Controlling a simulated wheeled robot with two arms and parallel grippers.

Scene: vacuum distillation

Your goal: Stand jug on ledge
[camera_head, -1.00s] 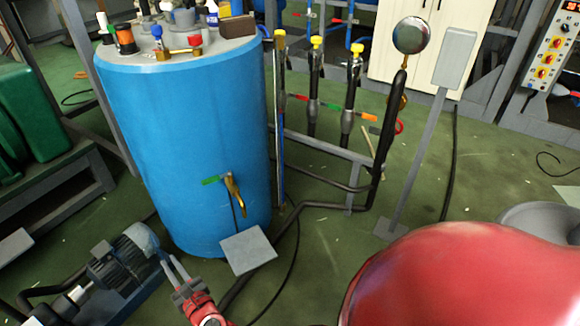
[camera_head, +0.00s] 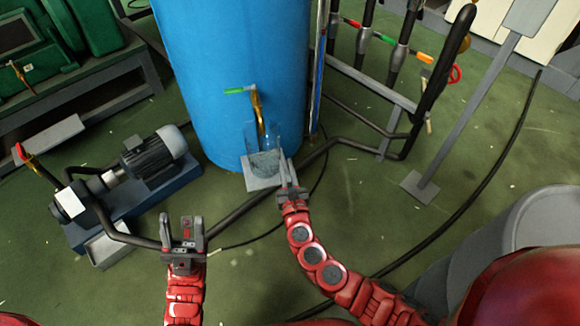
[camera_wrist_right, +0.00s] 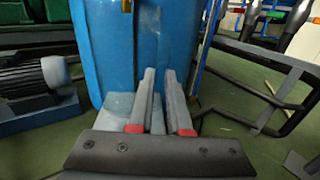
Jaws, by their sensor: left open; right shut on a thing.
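The clear jug (camera_head: 264,158) is upright in front of the blue tank, below the brass tap (camera_head: 257,108). It is right over the grey ledge (camera_head: 256,184); I cannot tell whether its base touches the ledge. My right gripper (camera_head: 286,172) is shut on the jug from its right side. In the right wrist view the fingers (camera_wrist_right: 158,105) point towards the tank, and the jug is so clear that its outline is faint. The pale ledge (camera_wrist_right: 116,104) shows there below the tank. My left gripper (camera_head: 183,228) is open and empty, low and left of the jug.
The blue tank (camera_head: 235,60) stands right behind the ledge. A pump (camera_head: 152,155) on a blue base is at the left. Black pipes run along the floor near both grippers. A grey post (camera_head: 470,115) and pipe frame stand to the right. The green floor between is mostly clear.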

